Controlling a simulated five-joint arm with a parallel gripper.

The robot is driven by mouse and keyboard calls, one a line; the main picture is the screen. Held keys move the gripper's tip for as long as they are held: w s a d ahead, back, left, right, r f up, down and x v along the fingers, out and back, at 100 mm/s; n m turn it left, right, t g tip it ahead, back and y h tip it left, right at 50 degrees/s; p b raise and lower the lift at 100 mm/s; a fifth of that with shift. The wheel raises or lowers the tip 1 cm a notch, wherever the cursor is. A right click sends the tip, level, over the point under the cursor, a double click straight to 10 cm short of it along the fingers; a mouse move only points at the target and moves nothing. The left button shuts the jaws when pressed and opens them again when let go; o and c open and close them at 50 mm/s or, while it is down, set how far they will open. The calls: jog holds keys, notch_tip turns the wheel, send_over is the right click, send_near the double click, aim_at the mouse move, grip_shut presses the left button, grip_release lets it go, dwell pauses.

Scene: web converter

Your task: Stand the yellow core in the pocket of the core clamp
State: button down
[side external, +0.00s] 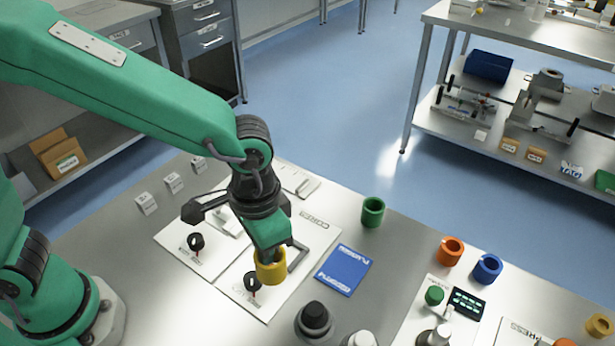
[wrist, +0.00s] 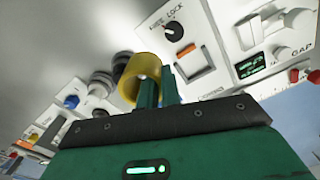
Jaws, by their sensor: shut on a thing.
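A yellow core (side external: 270,266), a short hollow ring, is at the tip of my gripper (side external: 270,246), over the white panel near the front of the bench. My gripper points down and is shut on the core's wall. In the wrist view the yellow core (wrist: 127,80) shows its open end, beside and partly behind the green fingers (wrist: 158,88). I cannot tell whether its lower end touches the panel. I cannot make out the core clamp's pocket for certain; my gripper and the core cover part of that panel.
A blue card (side external: 343,270) and a green core (side external: 373,212) are to the right. Orange (side external: 450,251), blue (side external: 487,268) and another yellow core (side external: 598,326) stand farther right. Black-topped posts (side external: 314,320) rise in front.

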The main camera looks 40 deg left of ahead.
jog(key=w+a+f, duration=0.1)
jog(key=w+f, duration=0.1)
jog(key=w, duration=0.1)
jog(key=w+a+f, duration=0.2)
jog(key=w, duration=0.1)
jog(key=w+a+f, duration=0.2)
jog(key=w, duration=0.1)
jog(key=shift+a+f, duration=0.1)
jog(key=shift+a, duration=0.1)
jog(key=shift+f, duration=0.1)
jog(key=shift+s+f, duration=0.1)
jog(key=shift+f, duration=1.8)
jog(key=shift+f, duration=0.4)
jog(key=c, duration=1.7)
grip_release()
jog(key=shift+c, duration=0.2)
jog(key=shift+o, duration=0.7)
jog(key=shift+f, duration=0.1)
jog(key=shift+a, duration=0.1)
notch_tip(320, 180, up, 13)
